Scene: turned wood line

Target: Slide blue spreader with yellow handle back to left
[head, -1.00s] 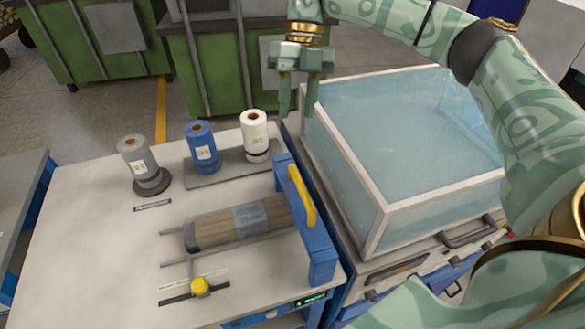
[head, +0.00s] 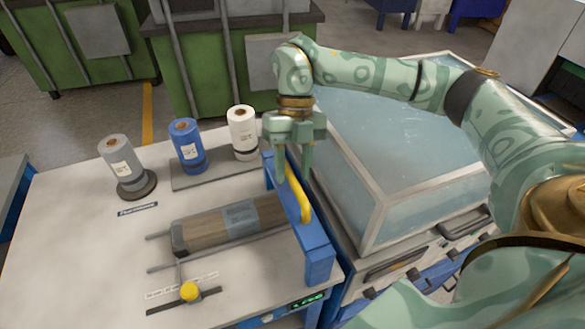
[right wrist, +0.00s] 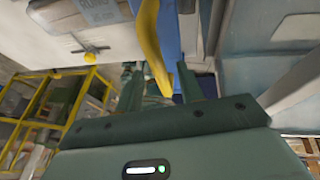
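The blue spreader (head: 318,258) stands upright at the right edge of the white worktable, at the right end of the wrapped wooden bundle (head: 205,225). Its curved yellow handle (head: 304,206) faces up and right. My right gripper (head: 294,174) is open and points down at the handle's far end, one finger on each side of it. In the right wrist view the handle (right wrist: 151,42) reaches between the open fingers (right wrist: 160,90), with gaps visible; contact cannot be confirmed. My left gripper is not in view.
Grey (head: 121,162), blue (head: 188,142) and white (head: 243,130) rolls stand at the back of the table. A yellow knob (head: 189,291) sits on a slotted bar in front of the bundle. A clear-covered box (head: 400,170) stands close on the right.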

